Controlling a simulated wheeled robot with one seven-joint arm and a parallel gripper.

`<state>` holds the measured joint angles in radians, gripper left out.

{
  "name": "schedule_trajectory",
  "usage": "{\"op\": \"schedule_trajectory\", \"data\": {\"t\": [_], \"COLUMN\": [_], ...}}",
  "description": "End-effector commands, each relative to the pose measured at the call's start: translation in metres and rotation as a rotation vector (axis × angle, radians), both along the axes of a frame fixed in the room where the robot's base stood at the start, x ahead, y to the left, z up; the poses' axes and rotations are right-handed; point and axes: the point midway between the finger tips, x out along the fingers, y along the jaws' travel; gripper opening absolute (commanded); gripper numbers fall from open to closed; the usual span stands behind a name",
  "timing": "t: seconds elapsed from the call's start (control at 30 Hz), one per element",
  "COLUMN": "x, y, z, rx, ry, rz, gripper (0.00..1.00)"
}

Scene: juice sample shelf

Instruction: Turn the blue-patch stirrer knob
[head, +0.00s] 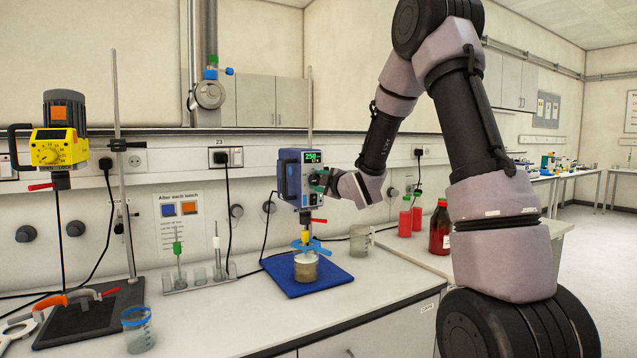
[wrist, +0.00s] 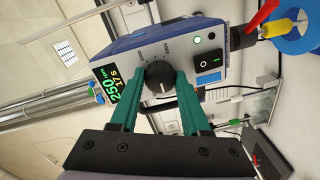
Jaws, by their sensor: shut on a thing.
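The blue stirrer (head: 290,180) stands over a blue mat (head: 318,277) in the head view, its display (head: 313,157) reading 250. In the wrist view the display (wrist: 109,86) shows 250 rpm and 17 s. Its black knob (wrist: 158,78) with a white pointer line sits on the grey front panel. My gripper (wrist: 161,82) has its green fingers on both sides of the knob, shut on it. In the head view my gripper (head: 322,182) reaches the stirrer's front from the right and hides the knob there.
A beaker (head: 306,267) stands under the blue stirrer, near a red lever. A black power switch (wrist: 209,62) is beside the knob. A yellow stirrer (head: 59,147) with an orange patch is at left. Red bottles (head: 439,230) and a clear beaker (head: 360,241) stand right of the mat.

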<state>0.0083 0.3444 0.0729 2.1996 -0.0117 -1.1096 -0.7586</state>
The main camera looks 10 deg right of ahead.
Motion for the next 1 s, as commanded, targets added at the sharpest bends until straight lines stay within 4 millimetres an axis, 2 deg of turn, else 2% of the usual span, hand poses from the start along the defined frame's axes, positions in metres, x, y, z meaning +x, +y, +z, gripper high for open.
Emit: {"op": "schedule_trajectory", "data": {"t": [0.5,1.0], "x": [-0.0006,-0.0006], "y": [0.0010,0.0009], "z": [-0.0006,-0.0008], "rx": [-0.388,-0.509], "ry": [-0.124,-0.164], "rz": [0.001,0.001], "gripper": [0.00,0.00]}}
